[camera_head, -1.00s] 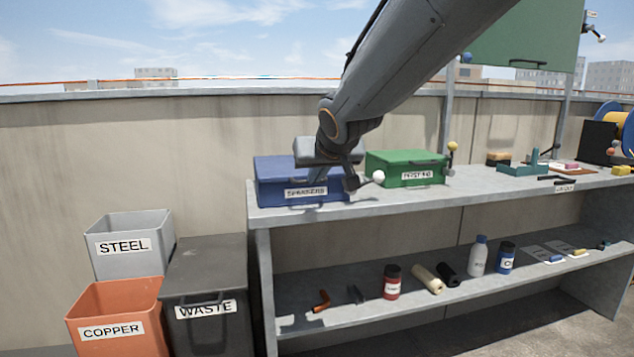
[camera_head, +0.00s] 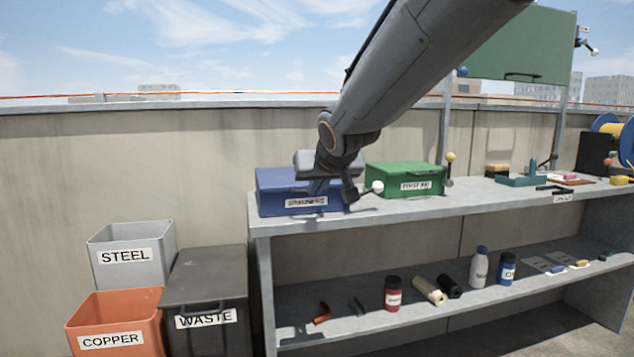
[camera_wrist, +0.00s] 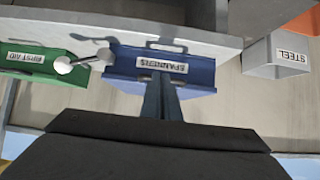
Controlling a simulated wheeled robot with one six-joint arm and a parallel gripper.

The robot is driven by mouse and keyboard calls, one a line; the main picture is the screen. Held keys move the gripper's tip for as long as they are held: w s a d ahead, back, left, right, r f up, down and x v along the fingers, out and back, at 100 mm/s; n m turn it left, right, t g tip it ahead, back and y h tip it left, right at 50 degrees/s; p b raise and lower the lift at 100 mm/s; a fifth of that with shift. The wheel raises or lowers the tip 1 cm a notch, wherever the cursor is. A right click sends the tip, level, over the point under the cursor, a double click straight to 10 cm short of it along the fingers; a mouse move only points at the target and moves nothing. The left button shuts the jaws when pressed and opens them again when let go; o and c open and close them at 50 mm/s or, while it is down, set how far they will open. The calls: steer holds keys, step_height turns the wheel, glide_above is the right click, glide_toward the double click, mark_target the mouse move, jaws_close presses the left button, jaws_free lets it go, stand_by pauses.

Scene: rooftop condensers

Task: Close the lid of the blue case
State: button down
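The blue case (camera_head: 272,192), labelled SPANNERS, sits at the left end of the upper shelf. Its lid looks down, though my arm hides the right part of its top. The case also shows in the wrist view (camera_wrist: 200,76), with its label upside down.
A green FIRST AID case (camera_head: 392,176) stands just right of the blue case. A lever with a white ball (camera_head: 377,187) is between them. The upper shelf (camera_head: 450,202) holds several tools further right. STEEL (camera_head: 105,240), COPPER (camera_head: 95,310) and WASTE (camera_head: 205,275) bins stand at left.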

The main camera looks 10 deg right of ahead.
steer(key=s+f, duration=0.1)
steer(key=s, duration=0.8)
steer(key=s+a+f+n+g, duration=0.1)
steer(key=s+a+f+g, duration=0.25)
steer(key=s+f, duration=0.5)
steer(key=s+a+f+n+g, duration=0.2)
steer(key=s+f+g, duration=0.2)
steer(key=s+f, duration=0.4)
steer(key=s+a+f+n+g, duration=0.1)
steer(key=s+a+f+g, duration=0.15)
steer(key=s+f, duration=0.55)
steer(key=s+d+r+m+p, duration=0.1)
steer(key=d+r+m+p, duration=0.1)
steer(key=d+r+p, duration=0.6)
steer(key=s+d+r+m+g+h+p, duration=0.1)
steer(key=s+d+r+m+p, duration=0.1)
steer(key=d+r+p, duration=0.6)
step_height(320, 180, up, 6)
steer(key=m+p, duration=0.1)
steer(key=p, duration=0.7)
steer(key=shift+s+d+p, duration=0.15)
steer(key=shift+d+p, duration=0.1)
steer(key=shift+p, duration=0.15)
